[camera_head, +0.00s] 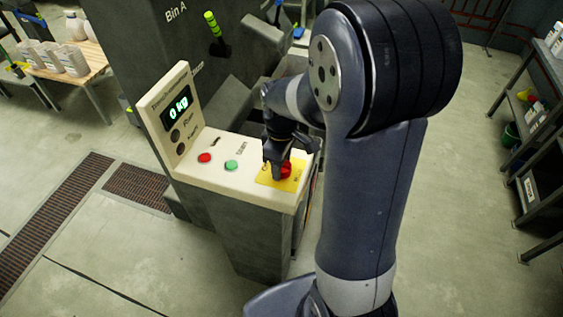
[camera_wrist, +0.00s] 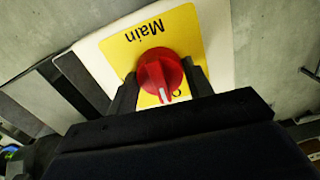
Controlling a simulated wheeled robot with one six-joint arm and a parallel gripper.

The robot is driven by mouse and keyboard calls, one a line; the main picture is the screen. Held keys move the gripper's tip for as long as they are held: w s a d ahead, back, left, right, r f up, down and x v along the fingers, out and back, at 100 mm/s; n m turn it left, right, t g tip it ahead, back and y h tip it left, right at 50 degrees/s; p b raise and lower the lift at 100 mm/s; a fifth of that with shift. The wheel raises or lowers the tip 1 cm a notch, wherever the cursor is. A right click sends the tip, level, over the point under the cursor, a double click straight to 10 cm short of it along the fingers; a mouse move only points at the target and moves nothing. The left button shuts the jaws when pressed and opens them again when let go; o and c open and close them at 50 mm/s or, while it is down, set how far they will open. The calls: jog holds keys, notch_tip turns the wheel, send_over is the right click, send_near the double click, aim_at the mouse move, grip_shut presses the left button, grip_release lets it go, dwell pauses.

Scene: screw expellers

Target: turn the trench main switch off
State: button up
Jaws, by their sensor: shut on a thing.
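The main switch is a red rotary knob (camera_head: 286,170) on a yellow plate (camera_head: 268,181) at the right end of the cream control panel. In the wrist view the red knob (camera_wrist: 160,76) shows a white pointer line aimed toward the bottom of the picture, near a partly hidden letter. The plate (camera_wrist: 184,28) reads "Main", upside down in that view. My gripper (camera_head: 278,166) is over the knob from above. In the wrist view its two dark fingers (camera_wrist: 162,90) stand at either side of the knob, shut on it. Part of the plate is hidden.
A red button (camera_head: 205,157) and a green button (camera_head: 231,165) sit left of the knob on the panel (camera_head: 215,178). A lit display (camera_head: 179,105) stands behind them. A shelf rack (camera_head: 535,125) is at far right. Floor between is clear.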

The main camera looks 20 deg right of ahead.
jog(key=shift+n, duration=0.5)
jog(key=o, duration=1)
jog(key=shift+c, duration=0.2)
notch_tip(320, 180, up, 11)
jog(key=shift+b, duration=0.3)
jog(key=shift+f, duration=0.15)
notch_tip(320, 180, down, 11)
jog(key=shift+r+p, duration=0.15)
jog(key=shift+p, duration=0.15)
